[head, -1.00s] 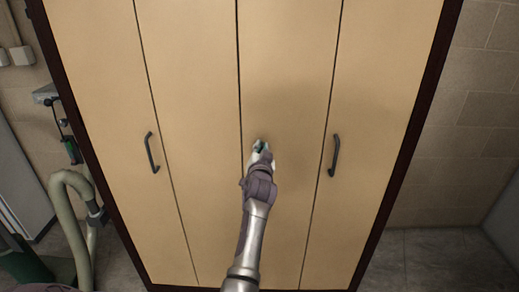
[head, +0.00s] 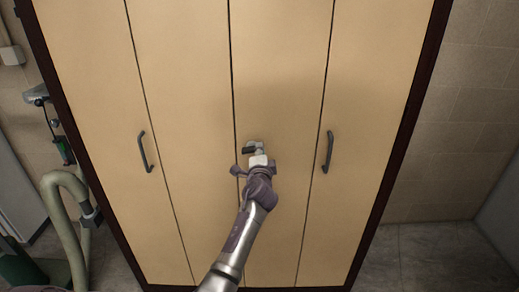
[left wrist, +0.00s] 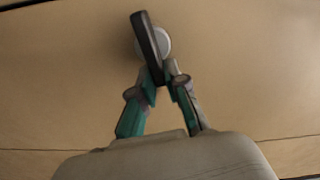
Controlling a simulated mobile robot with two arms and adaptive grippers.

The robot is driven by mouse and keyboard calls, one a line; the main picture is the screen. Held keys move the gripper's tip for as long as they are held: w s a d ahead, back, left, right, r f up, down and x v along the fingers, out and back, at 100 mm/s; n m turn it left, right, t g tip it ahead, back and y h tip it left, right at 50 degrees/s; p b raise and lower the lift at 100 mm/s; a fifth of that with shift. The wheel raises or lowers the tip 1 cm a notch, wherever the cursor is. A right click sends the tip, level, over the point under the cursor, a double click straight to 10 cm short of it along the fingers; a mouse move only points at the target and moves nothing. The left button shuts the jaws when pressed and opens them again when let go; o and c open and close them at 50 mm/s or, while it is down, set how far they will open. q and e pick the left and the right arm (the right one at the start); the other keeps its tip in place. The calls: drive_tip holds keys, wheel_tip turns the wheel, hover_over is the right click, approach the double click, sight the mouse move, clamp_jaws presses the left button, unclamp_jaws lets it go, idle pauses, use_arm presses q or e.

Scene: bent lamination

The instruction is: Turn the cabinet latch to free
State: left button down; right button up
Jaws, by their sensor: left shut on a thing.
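The cabinet latch (head: 250,148) is a small dark lever on a pale round base, on the cabinet front just right of the centre seam. In the head view the lever lies roughly sideways, its dark end to the left. In the left wrist view the latch lever (left wrist: 148,45) stands out in front of its round base. My left gripper (head: 258,160) is at the latch from below. In the left wrist view its teal-padded fingers (left wrist: 166,78) close on the lever's lower end. The exact contact is partly hidden. My right gripper is in neither view.
The tall beige cabinet (head: 285,60) has dark edges and several door panels. A dark bar handle (head: 146,152) is at left and another (head: 327,152) at right. A pale hose (head: 66,220) stands left of the cabinet. The floor at right (head: 425,255) is clear.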

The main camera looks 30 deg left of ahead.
use_arm(q)
drive_tip(key=shift+a+f+m, duration=0.15)
drive_tip(key=shift+f+m, duration=0.05)
drive_tip(key=shift+m, duration=0.9)
drive_tip(key=c, duration=1.2)
unclamp_jaws()
drive_tip(key=shift+f, duration=0.15)
drive_tip(key=v, duration=1.2)
drive_tip(key=shift+a, duration=0.1)
